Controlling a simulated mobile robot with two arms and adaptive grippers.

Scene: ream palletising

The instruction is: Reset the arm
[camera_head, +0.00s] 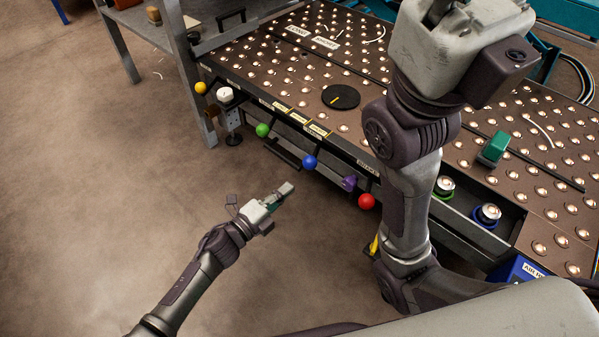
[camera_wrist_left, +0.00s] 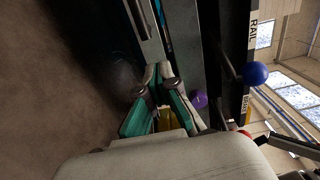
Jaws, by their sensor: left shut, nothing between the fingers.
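My left arm (camera_head: 195,272) comes in from the lower left over the bare floor. Its gripper (camera_head: 287,189) is shut and empty, apart from the table's front edge and left of the blue ball knob (camera_head: 309,162). In the left wrist view the gripper's two fingertips (camera_wrist_left: 158,70) are close together with nothing between them. My right arm (camera_head: 408,200) stands bent in front of the table and covers part of it. The right gripper is out of the picture.
The ball-transfer table (camera_head: 285,65) carries a black disc (camera_head: 341,97) and a green block (camera_head: 495,147). Yellow (camera_head: 200,87), green (camera_head: 262,130), purple (camera_head: 349,183) and red (camera_head: 367,201) knobs line its front edge. Open floor (camera_head: 100,170) lies on the left.

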